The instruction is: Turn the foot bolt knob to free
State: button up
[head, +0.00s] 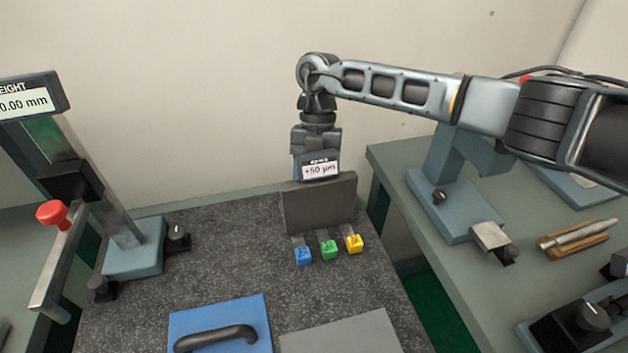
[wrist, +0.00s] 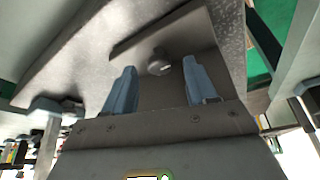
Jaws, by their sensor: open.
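My gripper (wrist: 158,70) is open in the wrist view, its two blue-grey fingers spread apart. A small round dark knob (wrist: 158,64) with a light mark shows between the fingertips, in front of a grey-brown plate; contact cannot be told. In the head view my gripper's body (head: 316,139) is above and behind the upright dark plate (head: 318,203), and its fingers are hidden. A black knob with a white mark (head: 177,234) sits on the foot of the height stand (head: 133,262) at left. No readable label shows which knob is the foot bolt knob.
A display reading +50 µm (head: 320,168) is above the plate. Blue (head: 303,256), green (head: 329,250) and yellow (head: 354,243) tabs stand before it. A blue plate with a black handle (head: 220,320) lies in front. A red-knobbed lever (head: 55,213) rises at left; a bench (head: 420,238) stands right.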

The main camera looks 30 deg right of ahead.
jog(key=shift+s+a+f, duration=0.15)
jog(key=shift+s+f, duration=0.05)
jog(key=shift+f, duration=0.35)
jog(key=c, duration=1.1)
